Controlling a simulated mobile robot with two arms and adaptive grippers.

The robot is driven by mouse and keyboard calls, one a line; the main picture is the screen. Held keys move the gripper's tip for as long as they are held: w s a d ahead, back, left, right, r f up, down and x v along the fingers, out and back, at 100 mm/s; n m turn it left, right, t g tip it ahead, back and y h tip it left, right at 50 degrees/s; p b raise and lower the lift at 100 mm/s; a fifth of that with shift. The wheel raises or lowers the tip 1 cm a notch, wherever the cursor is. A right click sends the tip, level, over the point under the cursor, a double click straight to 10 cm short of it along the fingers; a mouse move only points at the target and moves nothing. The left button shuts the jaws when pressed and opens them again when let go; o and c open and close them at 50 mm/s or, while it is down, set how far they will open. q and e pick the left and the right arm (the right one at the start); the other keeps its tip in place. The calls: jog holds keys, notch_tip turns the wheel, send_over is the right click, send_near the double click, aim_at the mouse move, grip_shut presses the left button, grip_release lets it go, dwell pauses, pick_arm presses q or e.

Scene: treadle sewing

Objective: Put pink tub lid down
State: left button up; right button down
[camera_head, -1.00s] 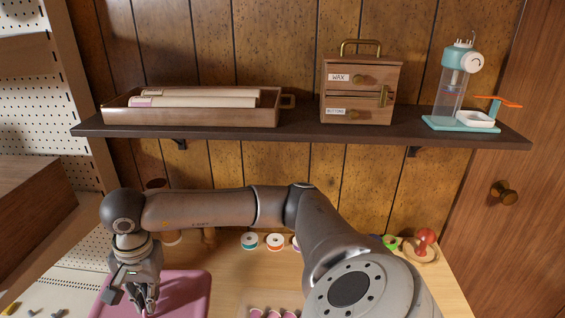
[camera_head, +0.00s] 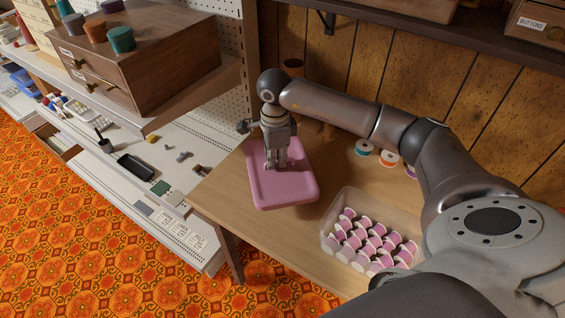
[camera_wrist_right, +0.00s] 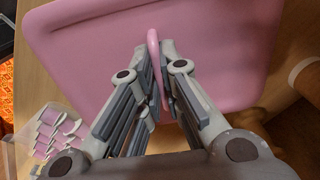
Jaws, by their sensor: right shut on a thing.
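The pink tub lid (camera_head: 291,190) is a flat, rounded square at the left end of the wooden table in the head view. My right gripper (camera_head: 277,164) points down over its middle. In the right wrist view, the fingers (camera_wrist_right: 158,85) are shut on the lid's upright pink handle (camera_wrist_right: 154,60). The broad pink lid (camera_wrist_right: 235,50) lies flat beyond them. I cannot tell whether its underside touches the table. The clear tub (camera_head: 328,232) stands open to the right of the lid, with several pink and white spools inside. My left gripper is not in view.
The wooden table (camera_head: 226,190) has bare top around the lid, with its left edge close by. Several ribbon spools (camera_head: 364,148) stand behind the tub. Metal shelving (camera_head: 190,190) with small parts and a wooden drawer box (camera_head: 150,70) is at left.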

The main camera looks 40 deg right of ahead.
aim_at(276, 169)
notch_tip(276, 169, down, 5)
jog(key=shift+r, duration=0.2)
jog(key=shift+f, duration=0.35)
jog(key=c, duration=1.6)
grip_release()
jog(key=shift+r, duration=0.35)
notch_tip(276, 169, up, 12)
jog(key=shift+s+f+b, duration=0.2)
jog(key=shift+b, duration=0.1)
